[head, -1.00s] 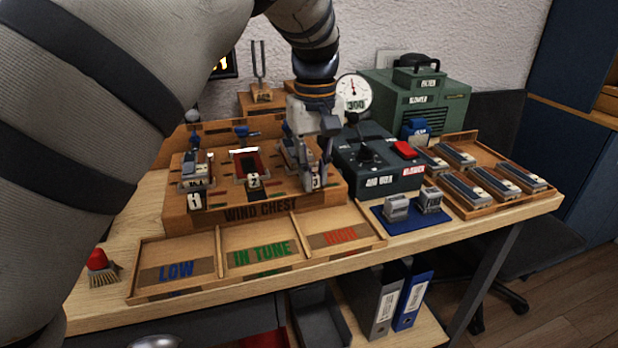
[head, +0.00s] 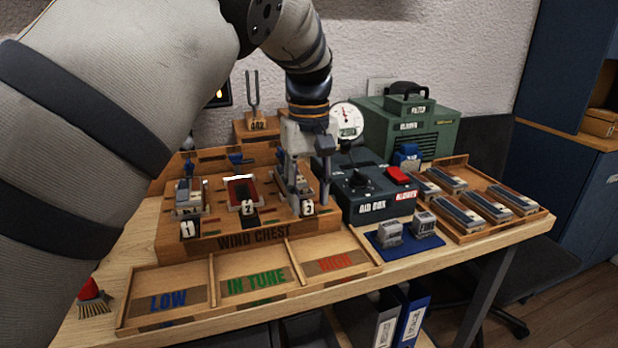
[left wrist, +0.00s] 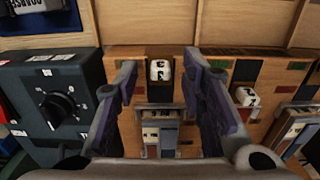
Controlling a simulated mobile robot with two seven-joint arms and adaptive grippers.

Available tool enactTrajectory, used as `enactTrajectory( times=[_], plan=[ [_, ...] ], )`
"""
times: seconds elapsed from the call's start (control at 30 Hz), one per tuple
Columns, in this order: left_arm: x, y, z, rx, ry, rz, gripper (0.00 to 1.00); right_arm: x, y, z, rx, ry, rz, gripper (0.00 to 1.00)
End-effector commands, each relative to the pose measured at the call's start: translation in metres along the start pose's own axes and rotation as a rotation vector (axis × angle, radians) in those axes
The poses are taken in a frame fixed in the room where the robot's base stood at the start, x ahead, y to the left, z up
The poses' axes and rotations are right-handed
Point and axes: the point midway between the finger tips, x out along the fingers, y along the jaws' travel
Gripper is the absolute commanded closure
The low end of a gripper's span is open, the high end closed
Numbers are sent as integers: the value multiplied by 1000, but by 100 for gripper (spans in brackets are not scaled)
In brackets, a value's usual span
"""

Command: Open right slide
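The wind chest (head: 215,245) stands on the table with stations marked 1, 2 and 3. The right station carries the number 3 tile (head: 307,208) and a metal-topped reed block, which shows in the left wrist view (left wrist: 160,127). My left gripper (head: 308,200) points down over this station. In the left wrist view my left gripper (left wrist: 165,88) has its fingers apart, one on each side of the block and tile, with nothing clearly held. A blue slide knob (head: 237,158) shows behind station 2. My right gripper is out of view.
The air box (head: 372,190) with a black knob and red switch stands close right of the gripper. A green blower (head: 400,130) is behind it. A tray of blocks (head: 515,220) lies at right. Sorting trays (head: 245,290) line the front.

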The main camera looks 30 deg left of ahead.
Motion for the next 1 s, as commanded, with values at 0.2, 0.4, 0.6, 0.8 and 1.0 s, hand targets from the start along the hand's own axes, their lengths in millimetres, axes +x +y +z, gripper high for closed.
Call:
enactTrajectory(
  times=[0.2,0.4,0.6,0.8,1.0],
  plan=[
    [-60,1,-1,1,3,6,63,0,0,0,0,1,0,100],
    [-98,0,0,1,-1,2,63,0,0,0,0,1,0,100],
    [-107,0,1,-1,-2,1,63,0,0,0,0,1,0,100],
    [-107,0,1,-1,-2,0,63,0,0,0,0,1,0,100],
    [-106,0,1,-1,-2,0,63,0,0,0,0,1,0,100]
  ],
)
